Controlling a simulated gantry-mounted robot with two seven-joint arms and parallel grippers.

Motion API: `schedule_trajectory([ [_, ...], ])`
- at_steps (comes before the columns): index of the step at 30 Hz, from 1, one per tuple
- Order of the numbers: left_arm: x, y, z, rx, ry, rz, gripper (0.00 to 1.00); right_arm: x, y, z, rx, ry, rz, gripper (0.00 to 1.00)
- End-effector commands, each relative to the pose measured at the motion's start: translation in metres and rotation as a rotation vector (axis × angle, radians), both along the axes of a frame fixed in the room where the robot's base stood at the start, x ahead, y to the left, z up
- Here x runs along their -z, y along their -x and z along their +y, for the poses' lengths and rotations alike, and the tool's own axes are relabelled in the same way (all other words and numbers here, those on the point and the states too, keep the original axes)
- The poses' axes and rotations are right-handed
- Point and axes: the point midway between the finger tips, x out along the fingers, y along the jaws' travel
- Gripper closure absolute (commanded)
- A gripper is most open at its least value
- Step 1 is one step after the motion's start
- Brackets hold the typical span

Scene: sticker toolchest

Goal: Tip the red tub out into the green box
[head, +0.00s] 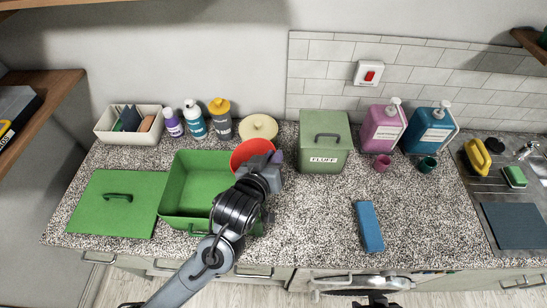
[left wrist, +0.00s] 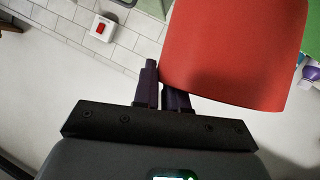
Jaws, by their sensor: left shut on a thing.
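The red tub (head: 248,151) is held up by the back right corner of the green box (head: 165,222). My left gripper (head: 274,158) is shut on the tub's right side, and the arm hides part of the tub and box. In the left wrist view, the gripper's dark fingers (left wrist: 164,92) meet the edge of the red tub (left wrist: 235,50). I cannot tell the tub's exact tilt or what is in it. The green box is open, and the part of its floor that shows looks bare.
The green lid (head: 112,203) lies flat left of the box. A cream bin (head: 128,133), several bottles and a cream round container (head: 258,127) stand behind. The FLUFF canister (head: 324,141) is to the right, and a blue block (head: 369,226) lies on the clear worktop.

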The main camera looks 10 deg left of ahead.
Motion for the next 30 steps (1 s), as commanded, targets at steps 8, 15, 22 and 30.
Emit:
schedule_trajectory([
  [8, -0.002, -0.001, 0.005, -0.011, 0.064, -0.006, 1.00, -0.003, 0.000, -0.002, -0.001, 0.007, 0.000, 0.57],
  [15, -0.002, 0.000, 0.019, -0.012, 0.236, -0.018, 1.00, -0.003, 0.000, -0.003, -0.001, 0.007, 0.000, 0.57],
  [22, -0.003, 0.001, 0.035, -0.012, 0.456, -0.037, 1.00, -0.003, 0.000, -0.002, 0.000, 0.004, 0.000, 0.57],
  [30, -0.005, 0.003, 0.053, -0.010, 0.719, -0.057, 1.00, -0.003, 0.000, 0.000, 0.004, -0.002, 0.000, 0.57],
])
